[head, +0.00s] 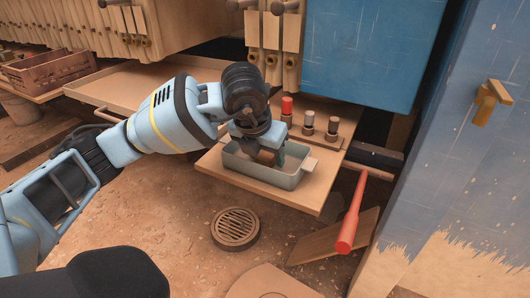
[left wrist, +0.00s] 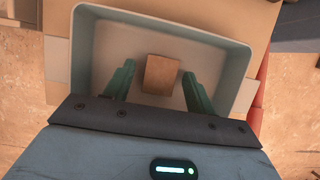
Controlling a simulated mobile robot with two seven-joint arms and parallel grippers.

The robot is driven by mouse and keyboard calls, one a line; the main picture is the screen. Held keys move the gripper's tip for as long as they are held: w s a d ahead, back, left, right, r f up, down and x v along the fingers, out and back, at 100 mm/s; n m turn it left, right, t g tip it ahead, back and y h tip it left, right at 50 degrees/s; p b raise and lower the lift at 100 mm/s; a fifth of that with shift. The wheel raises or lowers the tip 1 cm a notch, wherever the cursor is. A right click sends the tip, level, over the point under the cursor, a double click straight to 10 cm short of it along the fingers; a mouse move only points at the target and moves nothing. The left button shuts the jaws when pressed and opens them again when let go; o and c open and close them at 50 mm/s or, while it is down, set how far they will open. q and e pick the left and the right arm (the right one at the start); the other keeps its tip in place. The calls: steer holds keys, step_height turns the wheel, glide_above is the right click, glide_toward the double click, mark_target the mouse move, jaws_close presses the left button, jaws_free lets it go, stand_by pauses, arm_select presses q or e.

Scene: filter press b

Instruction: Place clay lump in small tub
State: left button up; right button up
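The small tub (head: 285,181) is a grey-green open box on a wooden shelf board, and its rim and walls also show in the left wrist view (left wrist: 240,62). The clay lump (left wrist: 162,74) is a small brown block inside the tub's outline; part of it seems to show in the head view (head: 265,157). My left gripper (head: 270,159) points down into the tub. Its two green fingers (left wrist: 159,72) stand apart, one on each side of the lump, with visible gaps. I cannot tell whether the lump rests on the tub floor. My right gripper is not in view.
Several capped pegs (head: 308,121) stand behind the tub. A red-handled bar (head: 350,215) sticks out right of the board (head: 300,201). A blue panel (head: 370,45) hangs behind, and a blue-painted wall (head: 470,160) closes the right. A round drain (head: 235,228) lies in the floor.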

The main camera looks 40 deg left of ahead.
arm_select(q)
steer(key=p+v, duration=0.3)
steer(key=v, duration=0.9)
steer(key=shift+s+d, duration=0.1)
